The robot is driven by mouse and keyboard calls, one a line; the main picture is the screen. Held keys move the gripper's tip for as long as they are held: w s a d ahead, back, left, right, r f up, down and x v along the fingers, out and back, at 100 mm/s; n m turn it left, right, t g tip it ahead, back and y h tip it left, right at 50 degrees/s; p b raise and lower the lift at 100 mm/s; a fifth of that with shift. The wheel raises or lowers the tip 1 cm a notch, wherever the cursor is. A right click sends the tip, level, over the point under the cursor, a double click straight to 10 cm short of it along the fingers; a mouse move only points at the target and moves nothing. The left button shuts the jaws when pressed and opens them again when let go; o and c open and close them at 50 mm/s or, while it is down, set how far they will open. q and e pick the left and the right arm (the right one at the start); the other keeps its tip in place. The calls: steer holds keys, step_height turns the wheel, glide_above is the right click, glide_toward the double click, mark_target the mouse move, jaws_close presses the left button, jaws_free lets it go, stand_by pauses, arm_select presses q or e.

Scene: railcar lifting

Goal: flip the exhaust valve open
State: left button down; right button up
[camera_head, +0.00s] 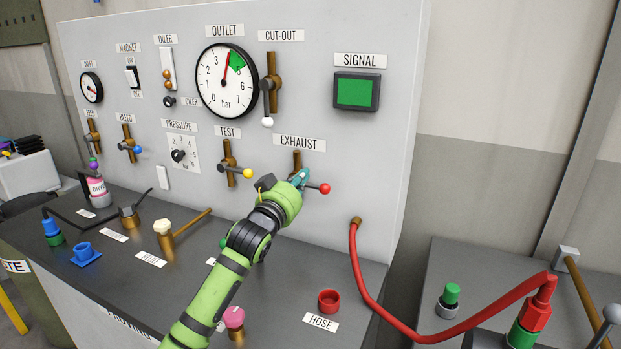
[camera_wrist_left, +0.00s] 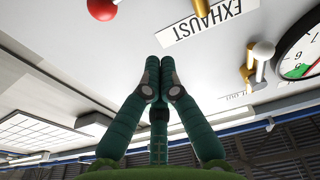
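The exhaust valve sits under the EXHAUST label (camera_head: 299,143) on the grey panel. Its brass body (camera_head: 297,158) is partly hidden behind my left gripper. Its lever lies about level and ends in a red ball (camera_head: 324,188) at the right, which also shows at the top of the left wrist view (camera_wrist_left: 103,8). My left gripper (camera_head: 300,178) is in front of the valve, just left of the red ball. In the left wrist view its teal fingers (camera_wrist_left: 158,64) are together at the tips, with nothing visible between them. Contact with the lever cannot be told. My right gripper is out of view.
The test valve with a yellow ball (camera_head: 247,173) is left of the gripper, and the cut-out lever (camera_head: 270,90) is above. A red hose (camera_head: 372,290) hangs at the right. A red cup (camera_head: 329,301) and several fittings stand on the dark bench (camera_head: 190,286).

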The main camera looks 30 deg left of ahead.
mark_target(308, 186)
arm_select(q)
steer(key=w+f+p, duration=0.2)
steer(key=w, duration=0.1)
steer(key=w+f, duration=0.1)
steer(key=w, duration=0.1)
steer(key=shift+a+p, duration=0.15)
steer(key=shift+p, duration=0.25)
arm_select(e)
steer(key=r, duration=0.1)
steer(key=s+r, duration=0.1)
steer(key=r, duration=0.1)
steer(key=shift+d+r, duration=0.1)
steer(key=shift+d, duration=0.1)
arm_select(q)
steer(key=shift+f+m, duration=0.15)
steer(key=shift+m, duration=0.15)
steer(key=shift+f, duration=0.2)
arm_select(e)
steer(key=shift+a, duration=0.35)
arm_select(q)
steer(key=shift+d+f+m, duration=0.1)
steer(key=shift+d+m, duration=0.1)
steer(key=shift+m, duration=0.3)
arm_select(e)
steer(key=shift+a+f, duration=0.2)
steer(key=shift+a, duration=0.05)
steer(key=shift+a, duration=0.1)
